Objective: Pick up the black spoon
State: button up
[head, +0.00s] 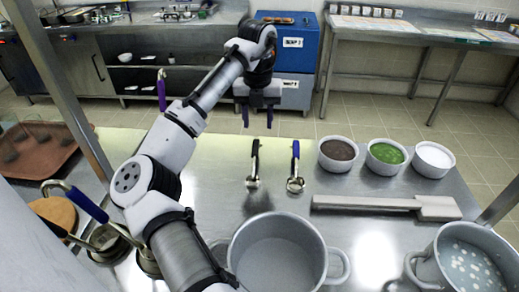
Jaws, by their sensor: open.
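Two metal spoons with dark handles lie side by side on the steel counter. The left spoon (254,162) has a dark handle that looks near-black or navy. The right spoon (295,166) has a bluer handle.
A large pot (277,252) stands in front of the spoons. Bowls of brown (338,166), green (386,168) and white food (434,171) stand to the right, above a long grey utensil (385,207). Another pot (465,262) is at lower right. A blue-handled ladle (82,202) is at left.

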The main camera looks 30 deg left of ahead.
aim_at(255, 154)
notch_tip(255, 154, down, 7)
jog(key=shift+s+f+p, duration=0.15)
jog(key=shift+f+p, duration=0.05)
jog(key=shift+p, duration=0.35)
jog(key=f, duration=0.1)
jog(key=f+p, duration=0.2)
jog(key=f, duration=0.1)
jog(key=shift+s+a+f, duration=0.1)
jog(key=shift+s+a, duration=0.15)
jog(key=shift+s, duration=0.1)
jog(key=shift+f, duration=0.5)
grip_shut()
